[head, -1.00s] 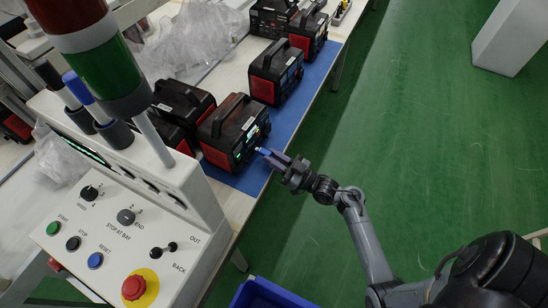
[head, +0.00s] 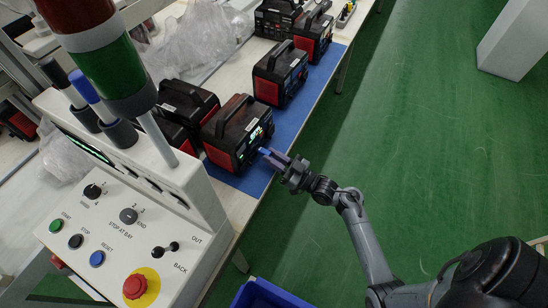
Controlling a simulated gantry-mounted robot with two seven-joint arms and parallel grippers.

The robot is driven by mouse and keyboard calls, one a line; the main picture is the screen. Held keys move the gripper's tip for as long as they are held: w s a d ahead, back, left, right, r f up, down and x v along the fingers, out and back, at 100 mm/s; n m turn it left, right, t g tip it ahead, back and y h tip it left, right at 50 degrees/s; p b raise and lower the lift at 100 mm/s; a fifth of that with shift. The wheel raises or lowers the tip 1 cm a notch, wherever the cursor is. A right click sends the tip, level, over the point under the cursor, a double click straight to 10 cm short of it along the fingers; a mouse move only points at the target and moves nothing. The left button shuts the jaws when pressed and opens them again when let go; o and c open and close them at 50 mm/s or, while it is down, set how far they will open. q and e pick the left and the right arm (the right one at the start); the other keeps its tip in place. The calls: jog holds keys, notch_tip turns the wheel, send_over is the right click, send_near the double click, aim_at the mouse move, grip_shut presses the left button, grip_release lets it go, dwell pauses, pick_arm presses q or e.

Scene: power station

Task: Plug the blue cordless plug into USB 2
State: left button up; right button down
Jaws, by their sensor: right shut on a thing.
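The blue plug (head: 264,151) is between the fingertips of my right gripper (head: 277,159), which is shut on it. The plug's tip points left toward the front panel of the nearest black-and-red power station (head: 226,139). The panel has a lit display and small ports, too small to tell apart, so I cannot pick out USB 2. I cannot tell whether the plug tip touches the panel. The power station stands upright on a blue mat (head: 250,178) at the bench edge. My left gripper is not in view.
More power stations (head: 279,72) stand along the bench behind, with another (head: 188,103) beside the nearest. A white control panel (head: 130,225) with a signal tower (head: 100,55) fills the left. A blue bin (head: 262,296) is at the bottom. The green floor on the right is open.

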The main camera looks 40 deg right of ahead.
jog(key=shift+w, duration=0.15)
dwell(0.4)
jog(key=c, duration=0.9)
grip_release()
jog(key=p+v, duration=0.1)
jog(key=v, duration=0.9)
jog(key=shift+s+f, duration=0.15)
jog(key=shift+s, duration=0.2)
